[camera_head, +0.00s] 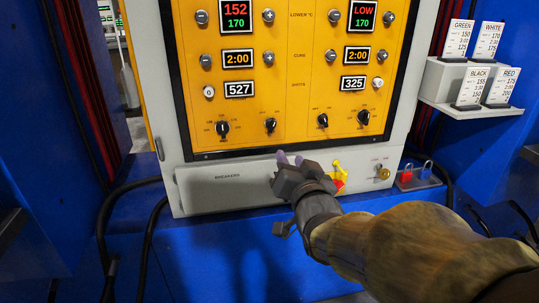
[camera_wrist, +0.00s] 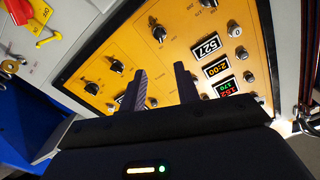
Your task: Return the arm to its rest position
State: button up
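My gripper (camera_head: 290,160) is in front of the lower edge of the press control cabinet in the head view, above the grey breakers cover (camera_head: 228,184). Its two fingers also show in the wrist view (camera_wrist: 163,90), spread apart with nothing between them. They point toward the yellow control panel (camera_head: 287,80). The fingers appear clear of the panel, though the exact gap is hard to tell. My arm reaches in from the lower right of the head view.
A red and yellow switch (camera_head: 338,180) sits just right of my gripper. A padlock tray (camera_head: 418,178) and a shelf with recipe cards (camera_head: 468,104) are at the right. Black cables (camera_head: 105,230) hang at the left. The blue front below the cabinet looks clear.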

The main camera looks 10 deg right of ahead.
jog(key=s+f+n+g, duration=0.2)
jog(key=s+f+g, duration=0.25)
jog(key=f, duration=0.35)
jog(key=s+f+n+g, duration=0.1)
jog(key=s+f+g, duration=0.4)
jog(key=f, duration=0.4)
jog(key=s+f+n+g, duration=0.2)
jog(key=s+f+g, duration=0.1)
jog(key=f+g, duration=0.4)
notch_tip(320, 180, up, 37)
jog(key=t+p, duration=0.1)
jog(key=p, duration=3.6)
jog(key=shift+a+p, duration=0.15)
jog(key=shift+p, duration=0.15)
jog(key=shift+w+f, duration=0.1)
